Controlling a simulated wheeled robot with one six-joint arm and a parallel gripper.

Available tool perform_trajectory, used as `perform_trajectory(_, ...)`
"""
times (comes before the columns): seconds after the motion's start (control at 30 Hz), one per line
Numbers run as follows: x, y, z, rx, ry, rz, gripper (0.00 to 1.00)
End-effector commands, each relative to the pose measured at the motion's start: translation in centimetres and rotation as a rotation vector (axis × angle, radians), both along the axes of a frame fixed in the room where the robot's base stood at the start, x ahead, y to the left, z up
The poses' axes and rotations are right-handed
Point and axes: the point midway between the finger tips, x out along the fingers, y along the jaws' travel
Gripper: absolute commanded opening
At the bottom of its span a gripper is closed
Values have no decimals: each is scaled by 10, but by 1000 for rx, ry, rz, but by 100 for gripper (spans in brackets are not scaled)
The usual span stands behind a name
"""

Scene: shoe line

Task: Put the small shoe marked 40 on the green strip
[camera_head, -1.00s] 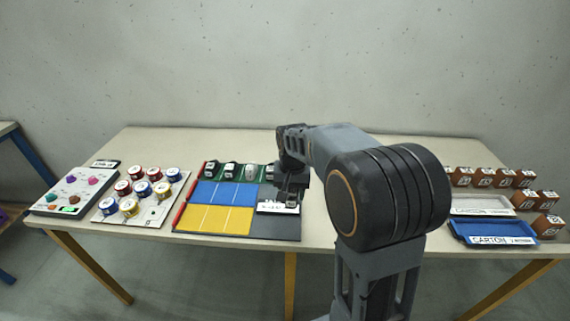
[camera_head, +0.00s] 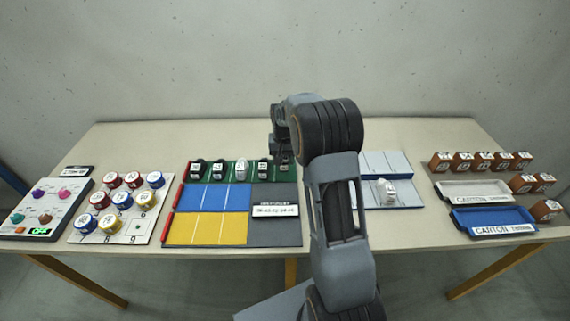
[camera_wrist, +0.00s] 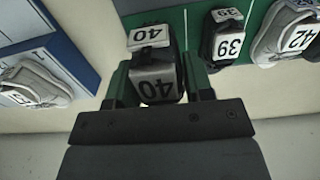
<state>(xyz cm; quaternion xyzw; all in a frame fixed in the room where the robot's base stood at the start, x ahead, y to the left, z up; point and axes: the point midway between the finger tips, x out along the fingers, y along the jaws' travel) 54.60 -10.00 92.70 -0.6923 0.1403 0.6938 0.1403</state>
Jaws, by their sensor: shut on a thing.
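The small shoe marked 40 (camera_wrist: 155,80) is dark with white labels and sits between the two fingers of my gripper (camera_wrist: 158,88) in the wrist view. My gripper is shut on it. The green strip (camera_wrist: 180,22) shows behind the shoe. In the head view my gripper (camera_head: 283,160) is at the right end of the green strip (camera_head: 230,181), right of the shoes standing there. I cannot tell whether the held shoe touches the strip. Beside it in the wrist view stand a dark shoe marked 39 (camera_wrist: 222,42) and a grey shoe marked 42 (camera_wrist: 285,35).
Blue (camera_head: 212,198) and yellow (camera_head: 205,230) areas lie in front of the strip. A pale rack (camera_head: 408,196) with a grey-white shoe (camera_head: 385,192) stands on the right. Further right are a white tray (camera_head: 475,190), a blue tray (camera_head: 492,221) and several brown boxes (camera_head: 548,210).

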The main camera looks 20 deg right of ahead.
Motion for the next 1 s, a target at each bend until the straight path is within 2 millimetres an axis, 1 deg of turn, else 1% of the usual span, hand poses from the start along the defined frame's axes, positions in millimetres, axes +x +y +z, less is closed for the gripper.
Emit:
perform_trajectory(0.1, 10, -7, -14, 0, 0, 1, 23)
perform_trajectory(0.2, 16, -11, -22, 0, -1, 3, 23)
perform_trajectory(0.47, 21, -15, -31, -1, -2, 3, 23)
perform_trajectory(0.73, 22, -16, -61, 0, 0, 3, 23)
perform_trajectory(1.0, 23, -16, -64, -1, -2, 3, 23)
